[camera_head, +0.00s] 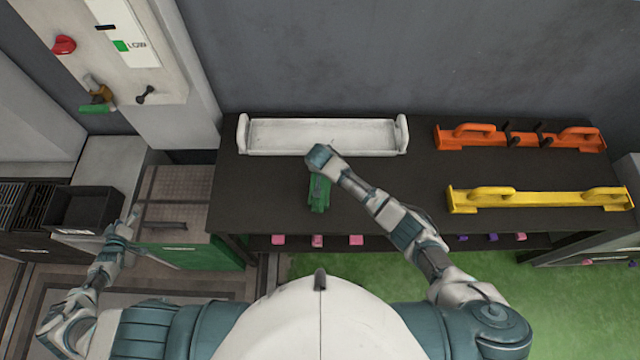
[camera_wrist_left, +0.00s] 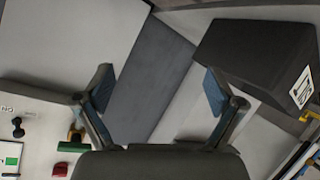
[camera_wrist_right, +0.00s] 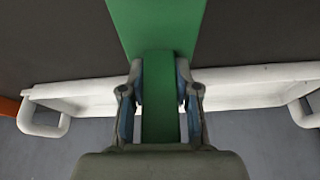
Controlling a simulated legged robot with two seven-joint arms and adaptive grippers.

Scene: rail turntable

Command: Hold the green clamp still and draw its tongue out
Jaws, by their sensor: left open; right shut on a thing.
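The green clamp (camera_head: 319,192) is at the front part of the dark table, just in front of the white tray. My right gripper (camera_wrist_right: 160,85) is shut on the green clamp (camera_wrist_right: 155,25), with a finger on each side of its narrower green part. In the head view my right wrist comes over the clamp from the right and hides part of it. The tongue cannot be told apart clearly. My left gripper (camera_head: 133,215) is low at the left, away from the clamp, near the grey-topped green cabinet. In the left wrist view its fingers (camera_wrist_left: 158,92) are wide open and empty.
The white tray (camera_head: 320,136) stands at the back of the dark table (camera_head: 420,185). An orange handled bar (camera_head: 560,139) and a yellow handled bar (camera_head: 540,201) lie at the right. A black bin (camera_head: 82,210) and a wall panel with a red knob (camera_head: 64,45) are at the left.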

